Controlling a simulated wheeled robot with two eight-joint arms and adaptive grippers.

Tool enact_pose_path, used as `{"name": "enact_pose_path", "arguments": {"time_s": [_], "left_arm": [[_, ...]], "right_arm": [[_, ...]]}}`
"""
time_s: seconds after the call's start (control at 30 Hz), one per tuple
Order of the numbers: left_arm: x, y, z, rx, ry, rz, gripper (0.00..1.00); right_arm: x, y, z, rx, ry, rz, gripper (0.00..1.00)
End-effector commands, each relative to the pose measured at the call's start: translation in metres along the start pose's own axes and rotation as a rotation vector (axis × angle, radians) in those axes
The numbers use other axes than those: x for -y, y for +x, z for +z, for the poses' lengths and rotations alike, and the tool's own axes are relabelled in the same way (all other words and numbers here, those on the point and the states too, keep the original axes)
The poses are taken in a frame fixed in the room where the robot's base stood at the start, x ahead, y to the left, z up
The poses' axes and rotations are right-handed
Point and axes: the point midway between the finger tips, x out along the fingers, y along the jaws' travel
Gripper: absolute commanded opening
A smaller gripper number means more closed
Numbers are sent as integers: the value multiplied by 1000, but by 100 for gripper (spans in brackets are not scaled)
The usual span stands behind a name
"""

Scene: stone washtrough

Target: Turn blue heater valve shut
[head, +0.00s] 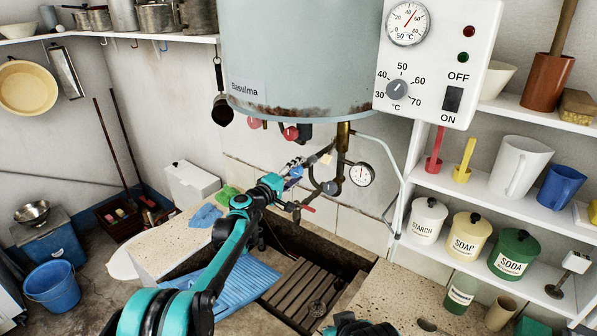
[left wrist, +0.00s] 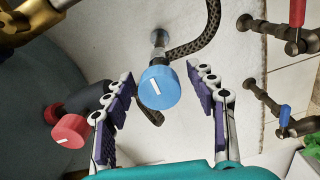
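The blue heater valve (left wrist: 160,88) is a round blue knob with a short slanted white mark, in the middle of the left wrist view. A blue patch (head: 297,172) at the gripper in the head view may be this knob. My left gripper (left wrist: 159,76) is open, with one finger on each side of the knob. Gaps show between both fingers and the knob. In the head view my left gripper (head: 291,170) is below the heater, small and partly confused with pipes. A dark part of my right arm (head: 355,326) shows at the bottom edge; its fingers cannot be made out.
The heater tank (head: 290,60) hangs above. A red knob (left wrist: 70,131) is beside the left finger. A tap with a blue lever (left wrist: 285,115) and a red-handled tap (left wrist: 297,25) are at the right. A pressure gauge (head: 362,174) hangs right of the gripper.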

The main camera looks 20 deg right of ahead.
Motion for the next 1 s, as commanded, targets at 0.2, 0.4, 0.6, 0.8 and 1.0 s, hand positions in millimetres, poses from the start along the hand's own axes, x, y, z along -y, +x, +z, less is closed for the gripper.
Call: {"name": "enact_pose_path", "arguments": {"time_s": [0.2,0.4,0.6,0.8,1.0], "left_arm": [[0,-1,0,-1,-2,0,56],[-1,-24,-2,-3,-2,0,56],[-1,-68,-1,-3,-1,-1,56],[-1,-103,-1,-2,-1,-1,56],[0,-118,0,-1,-1,-1,56]], "right_arm": [[2,-2,1,-2,-1,2,0],[4,-3,3,-4,-3,2,0],[4,-3,2,-4,-3,2,0],[4,-3,2,-4,-2,2,0],[3,-3,2,-4,-2,3,0]]}}
